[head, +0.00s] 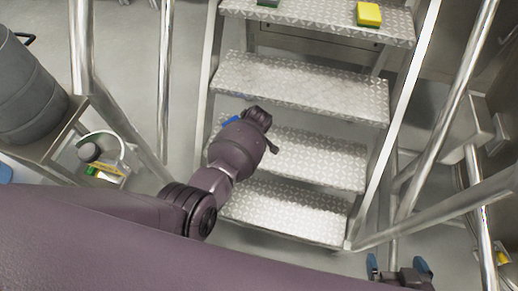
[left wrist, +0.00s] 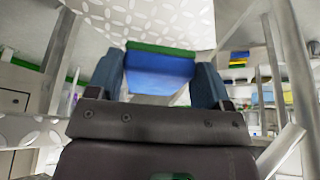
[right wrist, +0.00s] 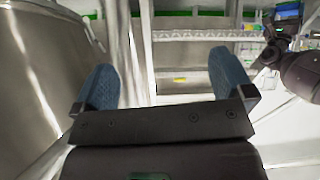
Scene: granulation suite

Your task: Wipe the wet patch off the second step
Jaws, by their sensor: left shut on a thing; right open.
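The metal steps have a diamond-pattern tread. The second step (head: 325,160) is the one above the lowest step (head: 285,207); my left arm covers its left part. I cannot make out a wet patch on the visible part. My left gripper (left wrist: 158,82) is shut on a blue sponge with a green face (left wrist: 158,68). In the head view a bit of blue (head: 231,120) shows beside my left wrist, at the step's left end; whether it touches the tread is hidden. My right gripper (head: 398,268) is open and empty, low at the right of the steps.
The third step (head: 300,85) overhangs the second. Metal handrails (head: 440,120) flank the steps.

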